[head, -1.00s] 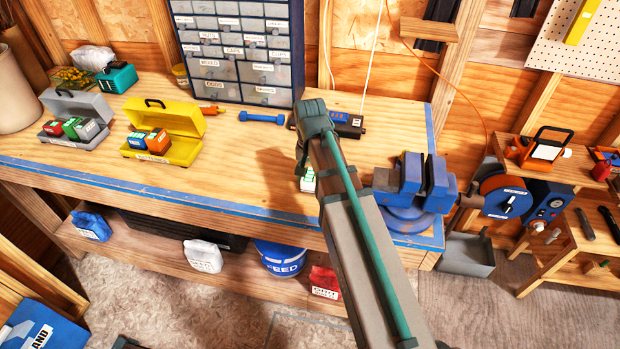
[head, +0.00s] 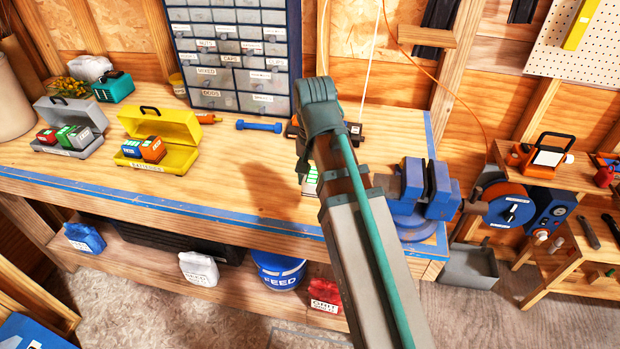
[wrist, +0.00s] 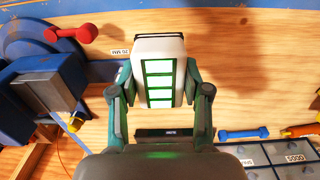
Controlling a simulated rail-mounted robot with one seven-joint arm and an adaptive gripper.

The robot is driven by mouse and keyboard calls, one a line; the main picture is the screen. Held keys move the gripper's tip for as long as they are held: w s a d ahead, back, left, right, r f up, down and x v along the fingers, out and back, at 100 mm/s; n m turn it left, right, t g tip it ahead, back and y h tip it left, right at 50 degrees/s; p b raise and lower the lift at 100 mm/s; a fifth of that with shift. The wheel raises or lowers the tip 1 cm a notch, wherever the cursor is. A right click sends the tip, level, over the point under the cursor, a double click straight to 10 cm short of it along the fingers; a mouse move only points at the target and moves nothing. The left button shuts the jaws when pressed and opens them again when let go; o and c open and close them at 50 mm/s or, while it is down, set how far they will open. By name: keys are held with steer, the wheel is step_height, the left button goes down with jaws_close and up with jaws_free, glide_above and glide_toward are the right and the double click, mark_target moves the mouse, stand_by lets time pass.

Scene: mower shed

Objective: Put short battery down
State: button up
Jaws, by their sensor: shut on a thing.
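A white battery (wrist: 160,50) with several lit green bars is held between the two fingers of my gripper (wrist: 160,88) in the wrist view. In the head view only a small part of the battery (head: 310,183) shows beside my gripper (head: 303,172); my arm hides the rest. The gripper is shut on it above the wooden workbench (head: 225,185). A shadow lies on the bench to the left of the gripper, and the battery looks clear of the surface. Its exact height is hard to tell.
A blue vise (head: 415,190) stands right of my arm. An open yellow case (head: 180,155) and an open grey case (head: 90,115) hold small coloured packs at the left. A blue dumbbell-shaped thing (head: 260,126) lies before the drawer cabinet (head: 235,55). The front middle of the bench is clear.

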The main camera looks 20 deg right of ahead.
steer(key=s+r+p, duration=0.2)
steer(key=s+p, duration=0.1)
steer(key=s, duration=0.2)
steer(key=shift+s+a+r+p, duration=0.3)
steer(key=shift+s+r+p, duration=0.05)
steer(key=shift+s+p, duration=0.05)
